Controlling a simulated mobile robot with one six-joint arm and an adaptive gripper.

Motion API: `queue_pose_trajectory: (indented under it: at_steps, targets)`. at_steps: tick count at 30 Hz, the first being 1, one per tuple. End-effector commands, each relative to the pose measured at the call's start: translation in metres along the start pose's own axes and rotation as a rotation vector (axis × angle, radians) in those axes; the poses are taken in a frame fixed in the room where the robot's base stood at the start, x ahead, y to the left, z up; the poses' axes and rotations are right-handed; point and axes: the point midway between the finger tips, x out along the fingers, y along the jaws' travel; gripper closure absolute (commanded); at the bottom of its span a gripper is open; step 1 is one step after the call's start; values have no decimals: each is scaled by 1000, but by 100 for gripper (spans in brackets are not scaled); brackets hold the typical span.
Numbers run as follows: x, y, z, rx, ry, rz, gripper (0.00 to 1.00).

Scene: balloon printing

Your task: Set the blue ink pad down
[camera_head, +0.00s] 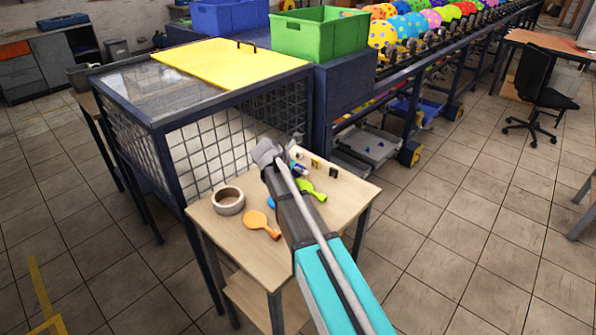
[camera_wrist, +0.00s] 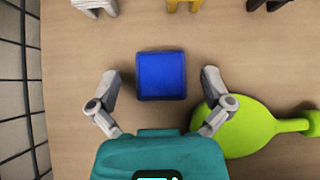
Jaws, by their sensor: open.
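The blue ink pad (camera_wrist: 161,75) shows as a blue square in the wrist view, seen from above against the wooden table (camera_wrist: 70,130). My gripper (camera_wrist: 160,76) is open, with one finger on each side of the pad and a visible gap on both sides. The pad looks to be resting on the table. In the head view my gripper (camera_head: 270,152) is low over the table's far part; my arm hides much of what lies beneath it, and I cannot make out the pad clearly there.
A green balloon (camera_wrist: 235,126) lies close to the right finger. White, yellow (camera_wrist: 183,5) and black (camera_wrist: 268,4) small pieces stand beyond the pad. A mesh cage (camera_head: 215,150) borders the table.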

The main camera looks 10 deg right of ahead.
Motion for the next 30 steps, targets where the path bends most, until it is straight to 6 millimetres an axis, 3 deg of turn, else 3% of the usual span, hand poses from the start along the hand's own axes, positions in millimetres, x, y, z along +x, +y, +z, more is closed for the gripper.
queue_pose_trajectory:
  at_steps: [4,18,30]
  targets:
    - [0,0,0,0,0,0,4]
    - [0,0,0,1,0,-1,91]
    - [-2,-1,3,1,0,-1,94]
